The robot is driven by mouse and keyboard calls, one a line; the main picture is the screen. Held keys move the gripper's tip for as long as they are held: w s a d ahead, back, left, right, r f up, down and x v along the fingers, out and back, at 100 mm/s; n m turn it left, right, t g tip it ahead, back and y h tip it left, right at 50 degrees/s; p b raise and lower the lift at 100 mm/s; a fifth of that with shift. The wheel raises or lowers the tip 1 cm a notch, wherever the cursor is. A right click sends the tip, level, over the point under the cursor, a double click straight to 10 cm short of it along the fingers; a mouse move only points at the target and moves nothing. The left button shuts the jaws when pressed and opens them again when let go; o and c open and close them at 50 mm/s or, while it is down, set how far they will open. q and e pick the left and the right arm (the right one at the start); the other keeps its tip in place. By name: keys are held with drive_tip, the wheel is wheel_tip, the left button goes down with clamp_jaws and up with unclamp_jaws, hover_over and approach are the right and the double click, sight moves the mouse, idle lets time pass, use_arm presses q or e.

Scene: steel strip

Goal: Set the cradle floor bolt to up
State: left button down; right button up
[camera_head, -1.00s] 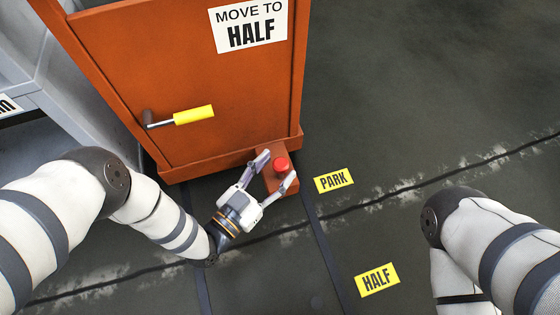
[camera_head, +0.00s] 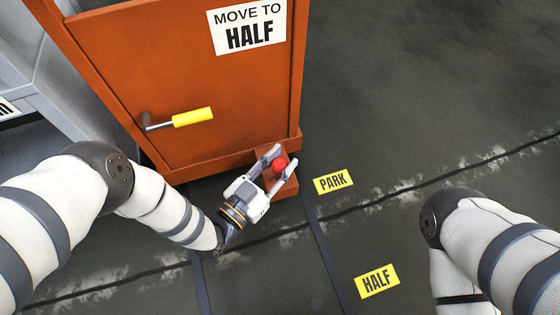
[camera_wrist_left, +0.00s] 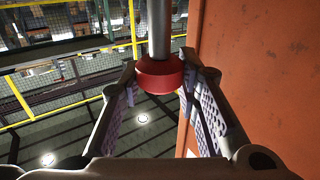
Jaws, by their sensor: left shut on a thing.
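The orange cradle (camera_head: 190,85) stands at the upper left in the head view. A bracket (camera_head: 289,188) at its lower front corner carries the floor bolt with a red knob (camera_head: 280,164). In the left wrist view the red knob (camera_wrist_left: 160,73) sits on the end of a grey rod (camera_wrist_left: 160,30). My left gripper (camera_head: 280,160) is shut on the red knob, one finger on each side of it. Its fingers also show around the knob in the left wrist view (camera_wrist_left: 160,78). My right gripper is not in the picture.
A yellow-gripped handle (camera_head: 193,117) sticks out from the cradle's face. Yellow PARK (camera_head: 333,181) and HALF (camera_head: 377,280) labels lie on the floor. The floor right of the cradle is clear. A grey machine (camera_head: 60,95) stands at the left.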

sight(280, 163)
use_arm(q)
wheel_tip(280, 163, up, 5)
drive_tip(key=p, duration=0.3)
drive_tip(key=shift+r+p, duration=0.15)
drive_tip(key=shift+p, duration=0.25)
drive_tip(key=shift+f, duration=0.25)
drive_tip(key=c, duration=1.2)
unclamp_jaws()
drive_tip(key=v, duration=1.2)
